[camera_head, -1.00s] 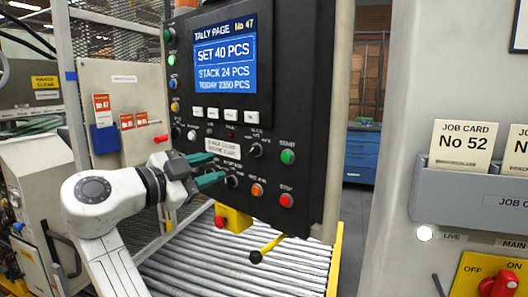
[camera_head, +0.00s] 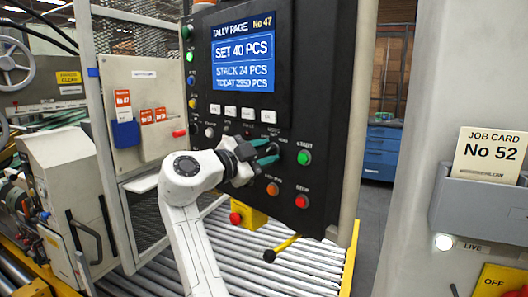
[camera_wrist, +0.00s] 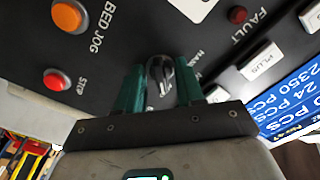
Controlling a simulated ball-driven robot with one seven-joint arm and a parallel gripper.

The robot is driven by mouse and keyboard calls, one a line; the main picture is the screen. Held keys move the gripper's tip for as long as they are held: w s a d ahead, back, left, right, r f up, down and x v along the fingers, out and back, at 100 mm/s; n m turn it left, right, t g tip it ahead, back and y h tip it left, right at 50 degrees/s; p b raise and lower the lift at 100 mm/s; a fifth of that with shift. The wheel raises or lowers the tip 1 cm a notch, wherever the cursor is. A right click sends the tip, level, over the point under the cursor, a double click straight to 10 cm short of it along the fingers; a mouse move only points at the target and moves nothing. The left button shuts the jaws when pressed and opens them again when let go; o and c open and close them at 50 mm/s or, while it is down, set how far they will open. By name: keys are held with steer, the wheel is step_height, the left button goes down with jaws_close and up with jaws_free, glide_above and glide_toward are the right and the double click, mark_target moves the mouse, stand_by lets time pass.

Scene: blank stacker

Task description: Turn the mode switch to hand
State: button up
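The black control panel (camera_head: 235,105) carries keys, lamps and knobs. In the wrist view a dark rotary knob with a grey edge (camera_wrist: 160,72), apparently the mode switch, sits between the two green fingers of my gripper (camera_wrist: 161,90). The fingers are spread, one on each side of the knob; I cannot tell whether they touch it. Small lettering beside the knob is partly hidden, and its pointing direction is unclear. In the head view my gripper (camera_head: 268,154) is at the panel, left of the green start button (camera_head: 304,158), and largely covers the knob.
Nearby are the orange bed jog button (camera_head: 272,189), the red stop button (camera_head: 301,201) and the white keys (camera_head: 231,112). A yellow lever (camera_head: 284,246) juts out below the panel over the rollers (camera_head: 310,272). A grey card holder (camera_head: 482,210) stands at right.

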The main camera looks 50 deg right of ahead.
steer(key=shift+c, duration=0.2)
jaws_close()
